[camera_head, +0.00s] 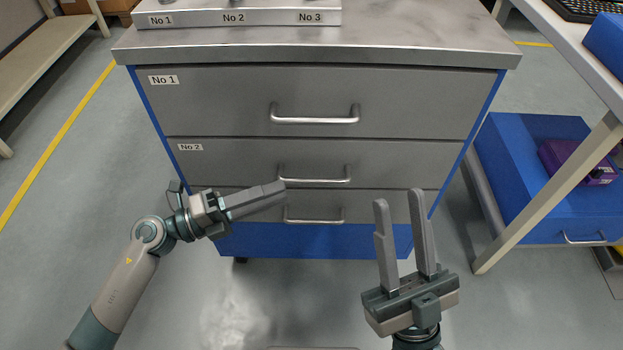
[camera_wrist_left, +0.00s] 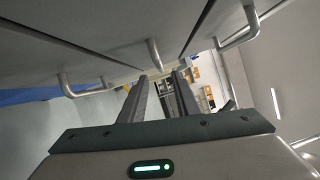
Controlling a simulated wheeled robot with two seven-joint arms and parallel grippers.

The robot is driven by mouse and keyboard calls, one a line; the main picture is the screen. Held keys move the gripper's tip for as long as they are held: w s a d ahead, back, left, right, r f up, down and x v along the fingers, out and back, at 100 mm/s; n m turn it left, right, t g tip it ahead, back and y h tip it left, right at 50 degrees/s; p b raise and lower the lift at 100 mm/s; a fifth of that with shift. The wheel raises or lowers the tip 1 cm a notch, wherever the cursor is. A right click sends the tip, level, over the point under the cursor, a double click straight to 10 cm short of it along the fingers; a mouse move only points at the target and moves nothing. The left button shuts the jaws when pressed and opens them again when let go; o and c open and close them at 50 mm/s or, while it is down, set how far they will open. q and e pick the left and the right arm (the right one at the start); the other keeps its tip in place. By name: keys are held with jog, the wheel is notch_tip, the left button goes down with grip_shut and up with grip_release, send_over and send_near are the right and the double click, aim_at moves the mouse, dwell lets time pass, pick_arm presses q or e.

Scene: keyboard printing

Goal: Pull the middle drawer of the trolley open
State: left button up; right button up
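The grey trolley has a stack of drawers with blue side edges. The middle drawer (camera_head: 240,158), labelled No 2, looks flush with the drawers above and below. Its silver bar handle (camera_head: 318,181) is also in the left wrist view (camera_wrist_left: 153,52). My left gripper (camera_head: 278,190) is at the left end of this handle. In the left wrist view its fingers (camera_wrist_left: 160,78) are apart, with the handle's end showing between the tips; I cannot tell whether they touch it. My right gripper (camera_head: 399,198) is open and empty, in front of the trolley's lower right.
The top drawer's handle (camera_head: 315,119) is above and the bottom drawer's handle (camera_head: 314,220) is close below. A worktable with a slanting leg (camera_head: 550,195) and a blue cabinet (camera_head: 520,150) stand at the right. The floor in front is clear.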

aim_at(311, 179)
pick_arm(q)
jog(key=x, duration=0.9)
jog(key=shift+a, duration=0.1)
grip_shut()
